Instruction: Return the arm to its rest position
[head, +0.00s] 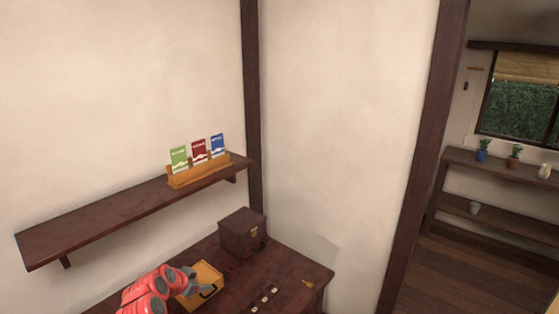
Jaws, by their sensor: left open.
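My left gripper (189,279) is grey, on a red arm that comes in from the bottom left in the head view. It is open and hangs over the near side of a yellow tray or box (208,272) on the dark wooden table (290,268). I cannot tell whether it touches the yellow box. Nothing shows between its fingers. My right gripper is not in view.
A dark box (242,234) stands at the table's back. Small pieces (265,297) and a yellow item (308,283) lie at the right. A wall shelf (110,216) above carries an orange holder (200,173) with three packets. A wooden post (418,150) stands right.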

